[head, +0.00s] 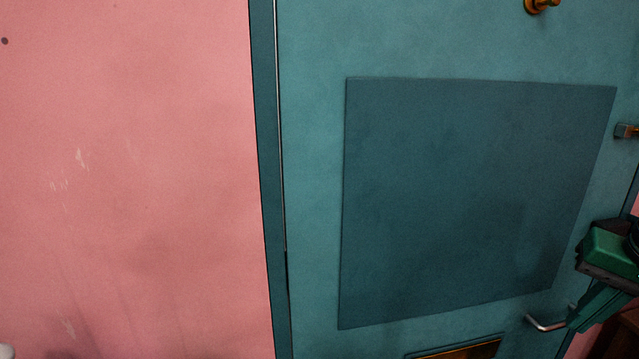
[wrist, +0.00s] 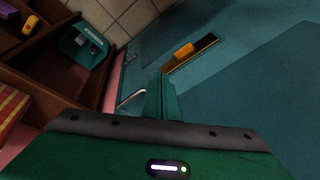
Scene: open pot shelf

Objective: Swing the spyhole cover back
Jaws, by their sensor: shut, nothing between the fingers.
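A round brass fitting (head: 541,5) on the teal door (head: 310,180) is cut off by the top edge of the head view. It may be the spyhole cover; its full shape and position are hidden. My green gripper (head: 592,306) is at the lower right of the head view, well below and right of the fitting. In the wrist view its fingers (wrist: 162,96) are together and empty, pointing toward the lower part of the door. The brass fitting does not show in the wrist view.
A metal handle (head: 546,323) is close beside my gripper. A latch (head: 626,131) sits at the door's right edge. A brass-framed slot (head: 460,350) is low on the door. A brown shelf (wrist: 62,75) holding a teal box (wrist: 84,46) stands left in the wrist view.

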